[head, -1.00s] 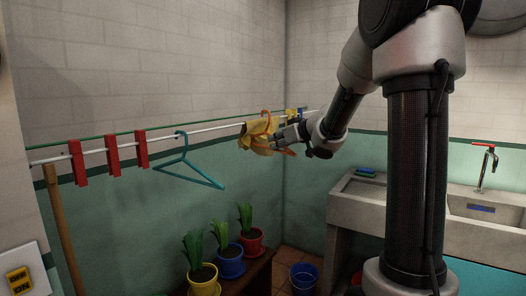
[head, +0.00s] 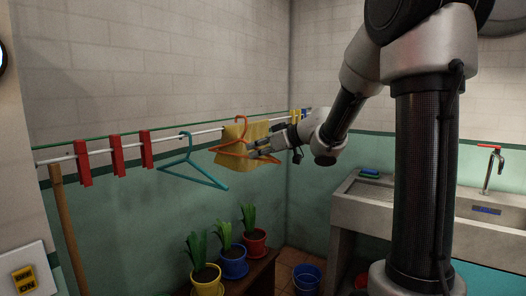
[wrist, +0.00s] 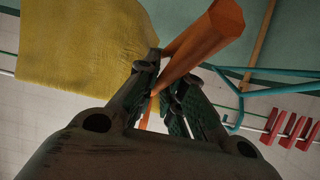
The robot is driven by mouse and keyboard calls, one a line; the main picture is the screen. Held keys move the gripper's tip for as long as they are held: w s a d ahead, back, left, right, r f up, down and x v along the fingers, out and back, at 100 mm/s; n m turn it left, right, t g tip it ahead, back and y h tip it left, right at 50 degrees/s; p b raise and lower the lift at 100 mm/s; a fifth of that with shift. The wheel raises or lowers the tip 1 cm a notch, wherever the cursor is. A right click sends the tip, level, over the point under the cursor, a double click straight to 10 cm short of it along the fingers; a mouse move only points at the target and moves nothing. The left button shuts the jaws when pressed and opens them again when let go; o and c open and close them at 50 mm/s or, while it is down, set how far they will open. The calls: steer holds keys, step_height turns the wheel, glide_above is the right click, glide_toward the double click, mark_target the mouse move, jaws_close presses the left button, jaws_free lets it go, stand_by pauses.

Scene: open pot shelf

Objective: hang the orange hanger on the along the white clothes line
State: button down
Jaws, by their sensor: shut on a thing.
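The orange hanger (head: 229,152) is in my gripper (head: 256,147), in front of the yellow cloth. Its hook reaches up to about the height of the white clothes line (head: 205,131) in the head view; I cannot tell whether it rests on the line. In the wrist view my gripper (wrist: 160,95) is shut on an orange bar of the hanger (wrist: 205,45).
A yellow cloth (head: 258,131) hangs on the line just behind the hanger. A teal hanger (head: 190,165) and red clothespins (head: 117,156) are further left. A green line runs alongside. Potted plants (head: 232,262) stand below; a sink (head: 400,205) is at right.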

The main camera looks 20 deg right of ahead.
mark_target(244, 155)
steer(key=shift+w+a, duration=0.7)
steer(key=shift+w, duration=0.25)
steer(key=shift+w+a, duration=0.7)
steer(key=shift+w, duration=0.2)
steer(key=shift+w+a+f, duration=0.1)
steer(key=shift+w+f, duration=0.05)
steer(key=shift+f, duration=1.05)
steer(key=c, duration=1.5)
jaws_free()
steer(key=shift+o, duration=0.2)
